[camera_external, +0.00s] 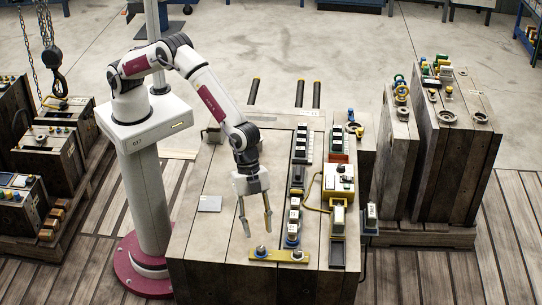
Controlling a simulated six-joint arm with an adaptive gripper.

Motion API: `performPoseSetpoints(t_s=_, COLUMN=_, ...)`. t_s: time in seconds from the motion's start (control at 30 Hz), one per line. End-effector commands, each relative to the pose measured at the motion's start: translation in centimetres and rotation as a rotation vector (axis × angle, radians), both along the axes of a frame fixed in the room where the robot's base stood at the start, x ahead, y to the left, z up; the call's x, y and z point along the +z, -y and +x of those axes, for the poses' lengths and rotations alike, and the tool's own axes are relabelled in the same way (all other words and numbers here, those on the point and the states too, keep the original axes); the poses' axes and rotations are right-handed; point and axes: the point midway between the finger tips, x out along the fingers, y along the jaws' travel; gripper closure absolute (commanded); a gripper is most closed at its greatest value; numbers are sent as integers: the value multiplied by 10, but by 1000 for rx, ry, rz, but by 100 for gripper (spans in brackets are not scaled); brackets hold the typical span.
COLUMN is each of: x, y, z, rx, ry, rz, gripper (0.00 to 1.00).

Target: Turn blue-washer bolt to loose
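My gripper (257,234) points down above the front of the wooden block, its two fingers apart with nothing visible between them. Just below the fingertips is a yellow plate (278,257) with a small grey-and-blue bolt (261,251) near its left end and another bolt (297,254) near its right end. The left bolt seems to have a blue washer, but it is too small to be sure. The fingertips appear apart from the bolts. Whether either bolt is loose or tight cannot be told.
To the right are a yellow-and-white box (338,180) with a yellow cable and a row of black-and-white blocks (302,145).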

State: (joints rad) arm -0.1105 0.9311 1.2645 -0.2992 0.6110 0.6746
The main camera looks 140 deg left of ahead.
Motion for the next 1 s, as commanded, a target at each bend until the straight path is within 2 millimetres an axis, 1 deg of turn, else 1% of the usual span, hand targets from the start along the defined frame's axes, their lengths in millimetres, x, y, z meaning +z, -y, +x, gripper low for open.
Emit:
performPoseSetpoints(t_s=0.3, x=-31, y=5, z=11, rx=0, ry=-1, rz=-1, gripper=64)
performPoseSetpoints(t_s=0.5, x=-47, y=7, z=18, rx=0, ry=0, rz=-1, gripper=64)
performPoseSetpoints(t_s=0.7, x=-57, y=8, z=22, rx=0, ry=0, rz=-1, gripper=64)
performPoseSetpoints(t_s=1.0, x=-59, y=9, z=23, rx=0, ry=1, rz=0, gripper=64)
